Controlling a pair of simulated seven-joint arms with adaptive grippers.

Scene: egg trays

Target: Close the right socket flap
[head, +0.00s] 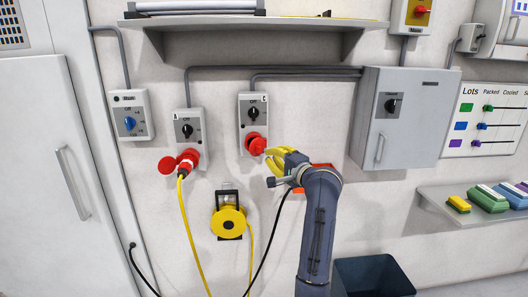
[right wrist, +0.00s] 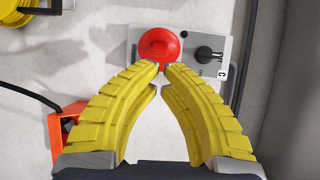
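The right socket is a grey box (head: 245,112) marked C on the wall, with a black rotary switch above a red socket. Its round red flap (head: 257,146) lies over the socket front; I cannot tell whether it sits fully flush. In the right wrist view the flap (right wrist: 159,46) is just beyond the fingertips. My right gripper (head: 269,155) has yellow fingers beside the flap, on its right. In the wrist view its fingertips (right wrist: 160,68) come almost together with nothing between them. Contact with the flap is unclear. My left gripper is out of view.
The left socket box (head: 187,126) holds a red plug with a yellow cable; its flap stands open. A yellow cable reel (head: 228,221) hangs below. An orange holder (right wrist: 67,132) with a black cable sits near the right gripper. A grey cabinet (head: 402,118) is to the right.

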